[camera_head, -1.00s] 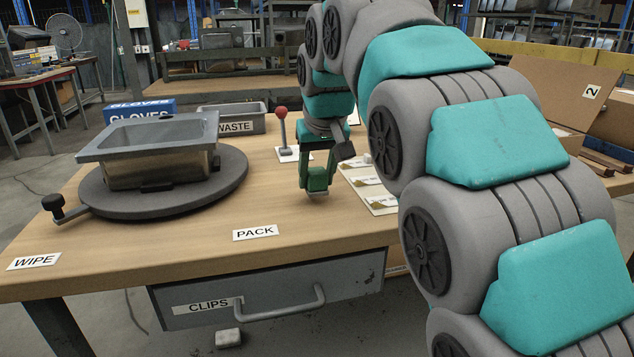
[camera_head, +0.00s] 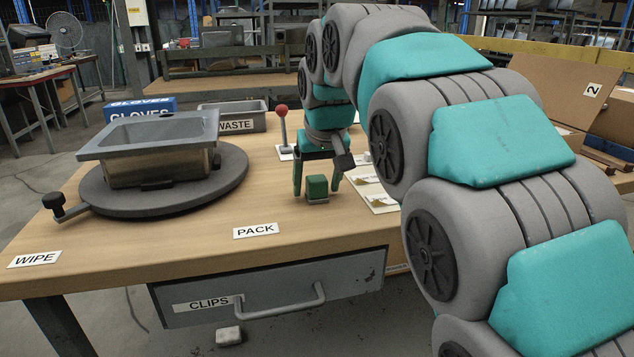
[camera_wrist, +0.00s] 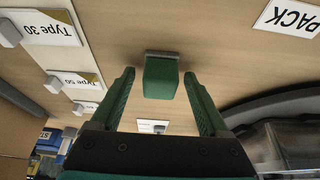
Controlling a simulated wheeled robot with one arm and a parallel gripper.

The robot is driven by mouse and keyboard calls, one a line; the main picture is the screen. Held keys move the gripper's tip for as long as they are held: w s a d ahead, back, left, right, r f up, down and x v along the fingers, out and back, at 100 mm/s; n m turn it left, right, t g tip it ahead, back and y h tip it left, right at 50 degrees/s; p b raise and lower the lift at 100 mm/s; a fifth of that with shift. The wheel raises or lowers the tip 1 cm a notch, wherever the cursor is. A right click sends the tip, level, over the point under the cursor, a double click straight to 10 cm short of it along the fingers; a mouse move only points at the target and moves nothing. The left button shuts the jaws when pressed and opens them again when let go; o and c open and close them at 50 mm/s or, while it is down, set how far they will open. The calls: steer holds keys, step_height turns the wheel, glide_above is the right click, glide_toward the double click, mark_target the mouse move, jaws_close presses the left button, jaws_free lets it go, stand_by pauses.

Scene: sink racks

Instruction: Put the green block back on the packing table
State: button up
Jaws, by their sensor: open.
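The green block (camera_head: 317,188) stands on the packing table (camera_head: 210,240), right of and behind the PACK label (camera_head: 256,231). It has a grey base. My gripper (camera_head: 324,192) is open above the table, with one finger on each side of the block and gaps between. In the wrist view the block (camera_wrist: 161,76) sits between and just beyond the spread fingertips of my gripper (camera_wrist: 160,84), touching neither. The PACK label also shows in the wrist view (camera_wrist: 291,17).
A grey sink (camera_head: 155,165) rests on a round turntable (camera_head: 215,190) at left. A red-knobbed lever (camera_head: 282,125), a WASTE bin (camera_head: 232,115) and a GLOVES box (camera_head: 140,107) stand behind. Type cards (camera_head: 378,202) lie right of the block. The front middle of the tabletop is clear.

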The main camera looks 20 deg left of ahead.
steer(key=shift+r, duration=0.5)
steer(key=v, duration=1.1)
steer(key=shift+s+d+r, duration=0.1)
steer(key=shift+r, duration=0.05)
steer(key=s+d+f+m+g+h, duration=0.1)
steer(key=s+d+f+m, duration=0.15)
steer(key=d+f, duration=0.5)
steer(key=s+d+f+m+g+h, duration=0.1)
steer(key=s+d+f, duration=0.35)
steer(key=d, duration=0.65)
steer(key=s+d+f+m+g, duration=0.1)
steer(key=s+d+f+g, duration=0.1)
steer(key=s+d+f, duration=0.4)
steer(key=s+d+f+m+g, duration=0.1)
steer(key=s+d+f, duration=0.5)
steer(key=s+f, duration=0.8)
steer(key=s+m, duration=0.1)
steer(key=s, duration=0.2)
steer(key=shift+s+f+g, duration=0.2)
steer(key=shift+f+g, duration=0.05)
steer(key=shift+g, duration=0.15)
